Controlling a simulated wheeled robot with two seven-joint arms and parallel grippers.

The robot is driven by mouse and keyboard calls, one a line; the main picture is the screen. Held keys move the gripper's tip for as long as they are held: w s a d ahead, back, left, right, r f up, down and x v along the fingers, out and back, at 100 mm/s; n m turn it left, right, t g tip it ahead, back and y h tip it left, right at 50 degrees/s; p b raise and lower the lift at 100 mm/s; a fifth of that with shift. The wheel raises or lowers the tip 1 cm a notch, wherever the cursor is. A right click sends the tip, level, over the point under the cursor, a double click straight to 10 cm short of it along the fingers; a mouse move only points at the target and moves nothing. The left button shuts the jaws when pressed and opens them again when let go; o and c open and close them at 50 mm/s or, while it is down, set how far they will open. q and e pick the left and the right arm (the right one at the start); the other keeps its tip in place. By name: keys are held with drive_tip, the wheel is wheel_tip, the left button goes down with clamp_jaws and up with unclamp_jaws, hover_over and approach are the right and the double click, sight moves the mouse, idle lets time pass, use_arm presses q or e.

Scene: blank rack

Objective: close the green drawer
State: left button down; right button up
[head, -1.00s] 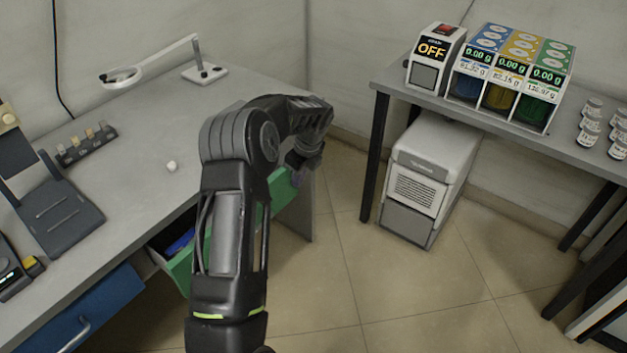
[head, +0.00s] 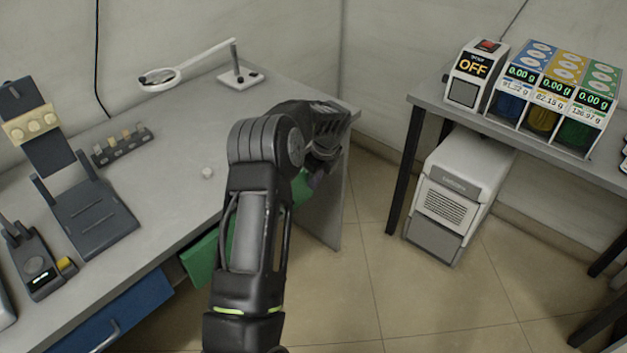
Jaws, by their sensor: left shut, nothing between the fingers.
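The green drawer (head: 205,259) is under the grey desk's front edge, and my left arm covers its middle. Its green front shows on both sides of the arm, close to the desk edge. Its inside does not show, and I cannot tell whether it is fully flush. My left gripper (head: 316,178) is at the right end of the green front, partly hidden behind my own wrist. It is shut with nothing in it; whether it touches the front is hard to see. My right gripper is out of view.
A blue drawer (head: 112,318) with a handle is left of the green one. The grey desk (head: 180,215) carries a magnifier lamp (head: 160,78), a small vial rack (head: 124,147) and dark devices. A white cabinet unit (head: 455,195) stands on the floor at right. Floor between is clear.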

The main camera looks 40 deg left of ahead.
use_arm(q)
drive_tip(key=d+r, duration=0.6)
drive_tip(key=r, duration=0.3)
drive_tip(key=shift+d+r, duration=0.15)
drive_tip(key=shift+r, duration=0.25)
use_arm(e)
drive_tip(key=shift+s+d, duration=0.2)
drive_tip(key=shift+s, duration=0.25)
use_arm(q)
drive_tip(key=shift+w+f, duration=0.1)
